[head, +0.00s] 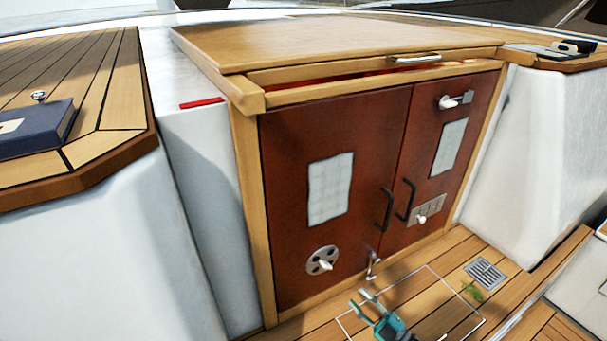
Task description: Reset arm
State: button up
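My gripper (360,298) shows at the bottom of the head view, right of centre, with a teal and dark body. The rest of my arm is mostly cut off by the bottom edge. I cannot tell its exact height above the floor.
The shut doors carry black handles (386,210), a silver latch (373,264) and white knobs (326,265). A wooden hatch (330,42) lies above them. A dark blue book (40,128) lies on the left bench. A floor grate (485,272) and green sprig (473,291) are at right.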

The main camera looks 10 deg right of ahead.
jog(key=s+a+r+m+t+h, duration=0.1)
jog(key=s+a+m+h, duration=0.15)
jog(key=s, duration=0.45)
jog(key=s+a+m+t+h, duration=0.1)
jog(key=s+a+m+h, duration=0.2)
jog(key=s, duration=0.5)
jog(key=s+a+r+m+t+h, duration=0.1)
jog(key=s+a+m+t+h, duration=0.2)
jog(key=s, duration=0.4)
jog(key=s+r+m+g+h, duration=0.1)
jog(key=s+r+m+g, duration=0.2)
jog(key=s, duration=0.8)
jog(key=s+d+r+m+g+h, duration=0.1)
jog(key=s+r+m+g+h, duration=0.1)
jog(key=s+r+m+g, duration=0.2)
jog(key=s+r+m, duration=0.1)
jog(key=s+r, duration=0.2)
jog(key=s, duration=0.3)
jog(key=shift+s+d, duration=0.25)
jog(key=shift+s, duration=0.15)
jog(key=shift+h, duration=0.25)
